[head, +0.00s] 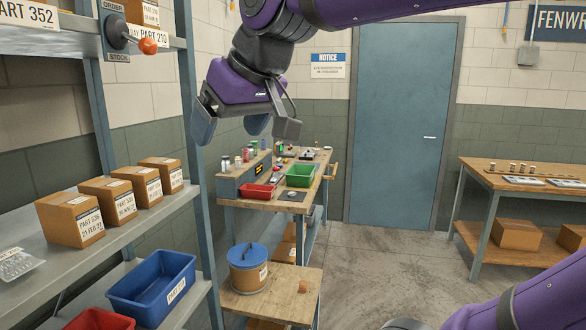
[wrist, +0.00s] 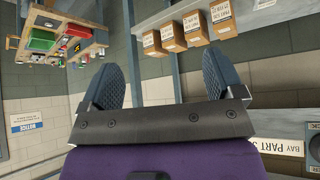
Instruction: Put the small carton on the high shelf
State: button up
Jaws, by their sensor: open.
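Several small brown cartons stand in a row on the middle shelf (head: 150,222) at left, the nearest carton (head: 70,219) marked PART 536. I cannot tell which is the task's carton. The row also shows at the top of the wrist view, with one carton (wrist: 221,17) at its right end. The high shelf (head: 75,38) is above them, mostly out of frame. My gripper (head: 231,127) is open and empty, right of the shelf upright and apart from the cartons. Its spread fingers (wrist: 158,84) show in the wrist view, with nothing between them.
A lever with an orange knob (head: 147,46) juts from the shelf upright. A blue bin (head: 152,288) and a red bin (head: 98,319) sit lower. A workbench (head: 262,204) with red and green trays stands behind my gripper. Open floor (head: 390,262) lies before the blue door (head: 402,125).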

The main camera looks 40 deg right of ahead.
jog(key=s+d+f+g, duration=0.1)
jog(key=s+d+f, duration=0.1)
jog(key=s+f, duration=0.2)
jog(key=s+d+f+m+g, duration=0.1)
jog(key=s+f, duration=0.3)
jog(key=f, duration=0.4)
jog(key=shift+s+d+f+h, duration=0.2)
jog(key=shift+s+d+h, duration=0.15)
jog(key=shift+d, duration=0.45)
jog(key=shift+w, duration=0.1)
